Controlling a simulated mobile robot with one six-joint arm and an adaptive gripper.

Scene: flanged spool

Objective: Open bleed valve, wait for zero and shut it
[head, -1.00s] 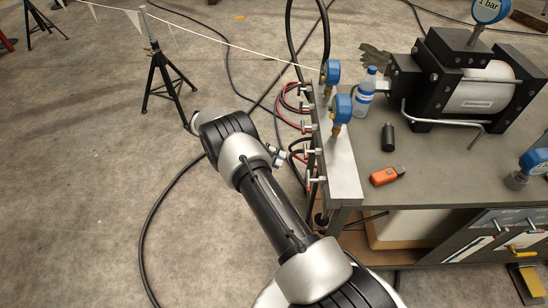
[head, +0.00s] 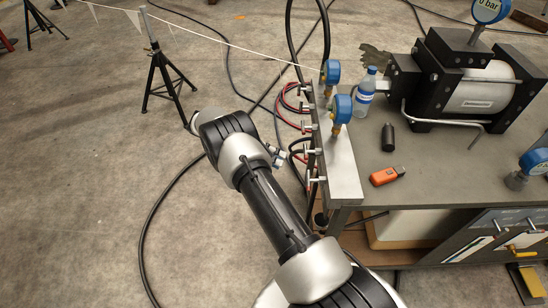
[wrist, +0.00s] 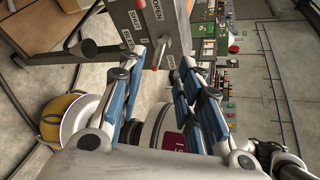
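The gauge (head: 489,10) on top of the test rig reads 0 bar in the head view. In the wrist view, the panel (wrist: 120,22) carries labels reading SHUT, BLEED and OPEN. A dark valve handle (wrist: 158,52) sits beside these labels, near my fingertips; its exact setting is hard to tell. My gripper (wrist: 163,72) has its two blue-padded fingers apart, with a gap between them, and I see nothing clamped. In the head view my gripper (head: 277,157) is just left of the manifold (head: 340,165) with its row of T-handles.
Two blue gauges stand on the manifold. A water bottle (head: 364,92), a black cylinder (head: 388,137) and an orange device (head: 387,176) are on the bench (head: 425,165). Red and black hoses (head: 288,98) hang by the manifold. The floor to the left is mostly open, with a black stand (head: 165,75).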

